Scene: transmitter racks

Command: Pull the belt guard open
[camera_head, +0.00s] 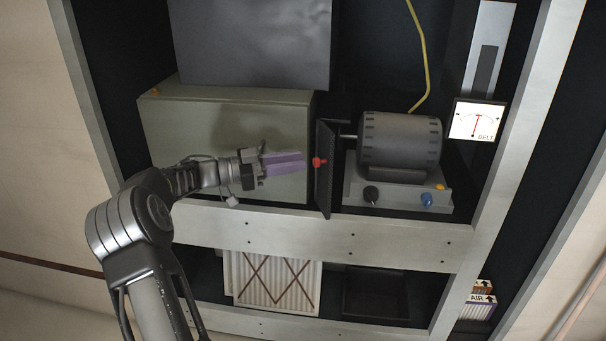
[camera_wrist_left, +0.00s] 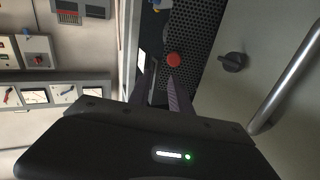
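The belt guard (camera_head: 325,185) is a dark upright panel beside the grey motor, with a red knob (camera_head: 319,162) on its face. In the left wrist view, the guard (camera_wrist_left: 197,40) looks perforated, and the red knob (camera_wrist_left: 173,59) shows just beyond the fingertips. My left gripper (camera_head: 302,161) reaches in from the left with purplish fingers pointing at the knob, a short gap away. In the wrist view its two fingers (camera_wrist_left: 160,72) stand apart with nothing between them. My right gripper is out of view.
A grey-green box (camera_head: 220,115) stands behind my left gripper. The motor (camera_head: 400,140) sits on a base with knobs, right of the guard. A BELT gauge (camera_head: 477,121) hangs at the right. A pale rack beam (camera_head: 320,235) runs below. The wrist view shows a metal bar handle (camera_wrist_left: 290,80).

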